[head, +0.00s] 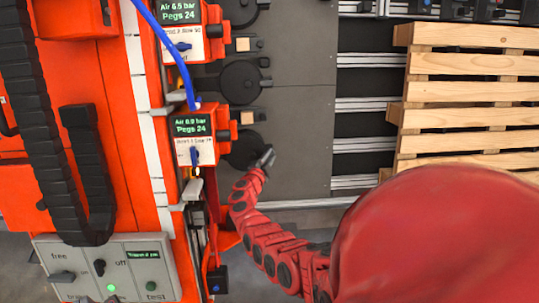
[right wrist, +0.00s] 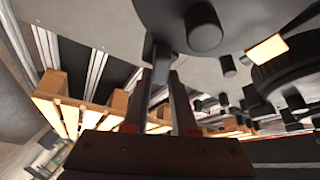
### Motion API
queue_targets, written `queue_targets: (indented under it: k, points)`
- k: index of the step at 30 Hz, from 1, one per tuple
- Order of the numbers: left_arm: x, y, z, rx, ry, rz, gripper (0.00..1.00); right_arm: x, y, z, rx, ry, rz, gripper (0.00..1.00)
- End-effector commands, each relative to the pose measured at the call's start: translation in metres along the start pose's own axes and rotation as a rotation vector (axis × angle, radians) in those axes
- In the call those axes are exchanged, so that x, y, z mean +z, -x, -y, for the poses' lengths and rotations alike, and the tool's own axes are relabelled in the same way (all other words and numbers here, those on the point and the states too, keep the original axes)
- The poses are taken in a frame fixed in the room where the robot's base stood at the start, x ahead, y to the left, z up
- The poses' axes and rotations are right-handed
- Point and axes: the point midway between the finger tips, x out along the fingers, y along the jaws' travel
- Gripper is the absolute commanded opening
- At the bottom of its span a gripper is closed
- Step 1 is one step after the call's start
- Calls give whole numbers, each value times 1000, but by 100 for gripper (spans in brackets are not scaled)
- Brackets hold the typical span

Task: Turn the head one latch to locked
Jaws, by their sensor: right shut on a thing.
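My right gripper (head: 266,157) is at the right edge of the lower dark round disc (head: 243,152), beside the lower display head (head: 191,127), whose small label I cannot read surely. In the right wrist view the two fingers (right wrist: 170,88) are shut on a short grey bar, which I take for the head one latch (right wrist: 162,63). The bar sticks out from the underside of a dark disc (right wrist: 180,18) with a round stud (right wrist: 204,27). Its locked or unlocked marks do not show. My left gripper is not in view.
A second display head (head: 182,18) with its own disc (head: 240,82) sits above. A blue hose (head: 176,48) hangs before the orange frame (head: 118,120). A switch panel (head: 108,268) is at lower left. Wooden pallet slats (head: 470,90) lie at right, with a bare grey plate (head: 300,110) between.

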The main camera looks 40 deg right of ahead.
Motion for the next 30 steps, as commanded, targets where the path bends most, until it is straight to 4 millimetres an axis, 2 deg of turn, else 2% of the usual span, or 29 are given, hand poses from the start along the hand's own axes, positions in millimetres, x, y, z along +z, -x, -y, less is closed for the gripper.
queue_targets:
  k: [15,30]
  points:
    - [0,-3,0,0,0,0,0,-1,-1,-1,183,-345,-1,0]
    - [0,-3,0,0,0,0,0,0,0,-1,232,-439,1,0]
